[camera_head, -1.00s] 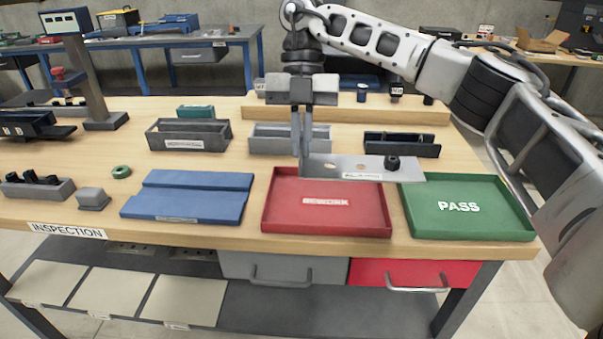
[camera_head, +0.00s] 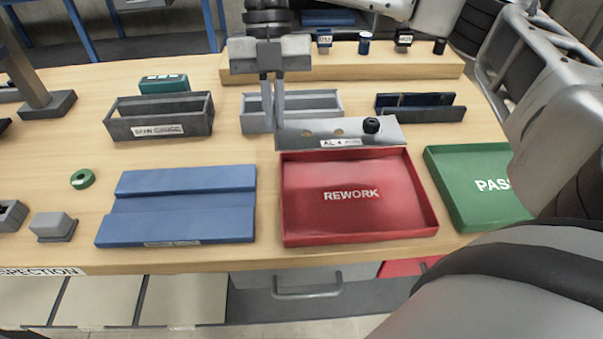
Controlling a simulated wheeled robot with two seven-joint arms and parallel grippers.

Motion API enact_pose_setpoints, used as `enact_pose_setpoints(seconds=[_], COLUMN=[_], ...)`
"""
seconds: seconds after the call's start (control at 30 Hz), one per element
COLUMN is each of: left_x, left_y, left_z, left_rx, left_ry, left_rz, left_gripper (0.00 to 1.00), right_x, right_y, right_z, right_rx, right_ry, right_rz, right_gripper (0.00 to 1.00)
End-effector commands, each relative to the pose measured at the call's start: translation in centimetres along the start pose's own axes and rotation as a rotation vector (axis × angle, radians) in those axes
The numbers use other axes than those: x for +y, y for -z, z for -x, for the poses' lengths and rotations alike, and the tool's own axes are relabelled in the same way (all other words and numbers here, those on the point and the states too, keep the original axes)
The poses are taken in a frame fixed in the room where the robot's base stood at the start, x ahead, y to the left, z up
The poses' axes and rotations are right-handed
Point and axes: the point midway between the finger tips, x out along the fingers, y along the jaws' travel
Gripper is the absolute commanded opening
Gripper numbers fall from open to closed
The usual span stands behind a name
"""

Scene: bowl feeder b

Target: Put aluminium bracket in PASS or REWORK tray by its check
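The aluminium bracket (camera_head: 355,134) is a flat silver plate with two visible holes, a black knob near its right end and a small label. My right gripper (camera_head: 272,128) is shut on its left end and holds it in front of the grey bins, over the back edge of the red REWORK tray (camera_head: 360,230). Its height above the table is hard to tell. The REWORK tray is empty. The green PASS tray (camera_head: 455,185) stands to its right; the part that shows is empty, and my arm hides its right side. My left gripper is not in view.
A blue stepped block (camera_head: 185,205) lies left of the REWORK tray. Behind stand a dark labelled bin (camera_head: 160,118), a grey bin (camera_head: 310,104) and a dark holder (camera_head: 420,107). A green ring (camera_head: 82,179) and a small grey block (camera_head: 53,226) lie at left.

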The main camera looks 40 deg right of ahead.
Motion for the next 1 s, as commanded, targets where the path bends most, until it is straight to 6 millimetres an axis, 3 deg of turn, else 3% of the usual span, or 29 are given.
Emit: enact_pose_setpoints(seconds=[0.1, 0.33, 0.6, 0.8, 1.0], left_x=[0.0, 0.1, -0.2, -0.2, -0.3], left_y=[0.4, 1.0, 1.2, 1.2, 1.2], left_z=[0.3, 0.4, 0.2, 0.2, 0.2], left_rx=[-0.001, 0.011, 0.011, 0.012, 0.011], left_ry=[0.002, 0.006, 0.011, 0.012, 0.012], left_rz=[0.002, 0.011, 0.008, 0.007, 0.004], left_gripper=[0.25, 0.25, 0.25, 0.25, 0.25], right_x=[-1.3, -2.3, -2.9, -2.9, -2.8], right_y=[2.1, 3.1, 3.8, 2.6, 2.5], right_z=[-2.0, -6.7, -9.2, -11.7, -12.0], right_rx=[0.002, 0.003, 0.003, 0.0, -0.001], right_ry=[0.003, 0.001, 0.002, 0.001, -0.001], right_rz=[0.001, 0.0, 0.001, -0.001, 0.0], right_gripper=[0.0, 0.0, 0.0, 0.0, 0.0])
